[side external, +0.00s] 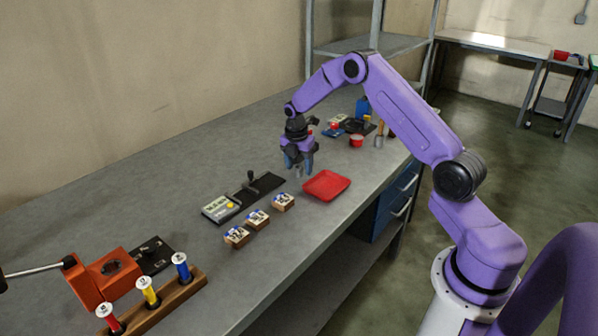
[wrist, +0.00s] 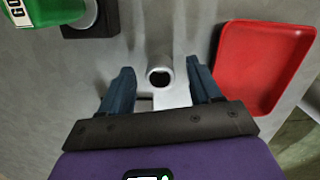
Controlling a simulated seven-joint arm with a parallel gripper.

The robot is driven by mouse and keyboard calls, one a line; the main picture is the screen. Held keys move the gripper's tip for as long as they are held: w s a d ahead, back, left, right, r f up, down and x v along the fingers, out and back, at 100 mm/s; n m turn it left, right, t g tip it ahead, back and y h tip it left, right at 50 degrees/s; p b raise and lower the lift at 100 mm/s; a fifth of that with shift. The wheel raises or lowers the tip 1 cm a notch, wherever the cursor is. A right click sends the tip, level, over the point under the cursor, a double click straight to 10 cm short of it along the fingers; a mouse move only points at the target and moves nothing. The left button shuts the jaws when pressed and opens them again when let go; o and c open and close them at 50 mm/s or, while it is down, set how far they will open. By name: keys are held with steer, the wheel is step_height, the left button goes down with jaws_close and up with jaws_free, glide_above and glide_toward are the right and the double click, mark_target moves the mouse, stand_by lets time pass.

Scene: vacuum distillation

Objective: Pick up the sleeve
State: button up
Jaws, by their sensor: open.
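The sleeve (wrist: 160,75) is a short, pale grey hollow cylinder, seen from above in the wrist view with its dark bore showing. It stands on the grey bench between the two blue fingers of my gripper (wrist: 162,84), with a gap on each side. In the side view, my gripper (side external: 299,160) points down over the bench just behind the red tray (side external: 327,186). The small grey sleeve (side external: 298,172) shows there between the fingertips, partly hidden by them. My gripper is open and holds nothing.
The red tray (wrist: 262,65) lies close to the right finger. A black block with a round grey part (wrist: 92,18) and a green lettered object (wrist: 45,10) are at upper left.

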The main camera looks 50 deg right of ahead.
steer(key=shift+f, duration=0.5)
steer(key=c, duration=1.1)
steer(key=shift+c, duration=0.3)
steer(key=shift+r, duration=0.15)
